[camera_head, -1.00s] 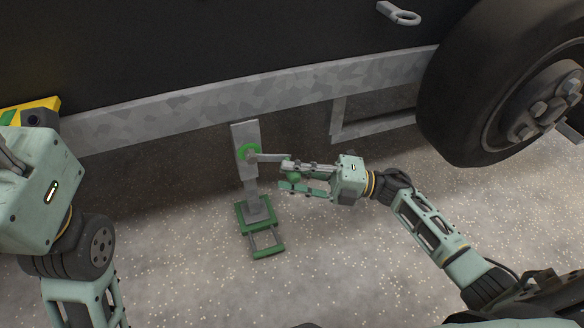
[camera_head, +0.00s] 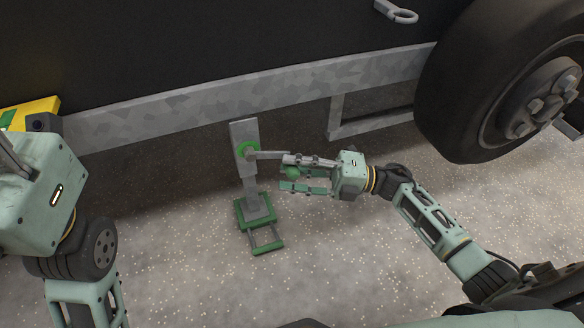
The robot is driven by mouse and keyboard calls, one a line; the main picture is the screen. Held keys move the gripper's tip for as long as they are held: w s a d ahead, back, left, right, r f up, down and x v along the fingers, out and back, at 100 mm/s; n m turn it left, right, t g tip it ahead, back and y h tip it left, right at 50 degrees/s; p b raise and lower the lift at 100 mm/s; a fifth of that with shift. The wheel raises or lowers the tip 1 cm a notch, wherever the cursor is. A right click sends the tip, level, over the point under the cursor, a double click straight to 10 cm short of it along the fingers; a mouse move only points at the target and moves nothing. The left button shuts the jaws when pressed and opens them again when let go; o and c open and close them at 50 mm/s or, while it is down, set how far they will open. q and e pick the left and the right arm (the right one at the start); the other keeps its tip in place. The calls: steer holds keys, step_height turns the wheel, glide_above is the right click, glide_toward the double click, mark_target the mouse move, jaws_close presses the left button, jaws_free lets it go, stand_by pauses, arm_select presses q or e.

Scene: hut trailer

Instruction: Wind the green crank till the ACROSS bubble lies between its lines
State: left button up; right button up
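The crank's grey arm (camera_head: 270,155) runs right from a green ring (camera_head: 246,151) on the grey jack post (camera_head: 243,133), to a green knob (camera_head: 292,172). My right gripper (camera_head: 292,174) has one finger above the knob and one below, and appears shut on it. The post stands on a green foot (camera_head: 264,244) on the floor. A yellow block with green patches (camera_head: 40,105), possibly the level, shows at the left edge, partly behind my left gripper (camera_head: 35,195). No bubble or lines can be read. My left gripper's fingertips are not clearly visible.
A galvanised trailer beam (camera_head: 300,86) crosses above the jack under a dark wall. A large tyre (camera_head: 455,80) stands at right, with a metal frame (camera_head: 370,125) beside it. The speckled floor in front is clear.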

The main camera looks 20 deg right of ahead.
steer(key=v, duration=1.1)
steer(key=shift+d, duration=0.25)
steer(key=shift+s+f, duration=0.1)
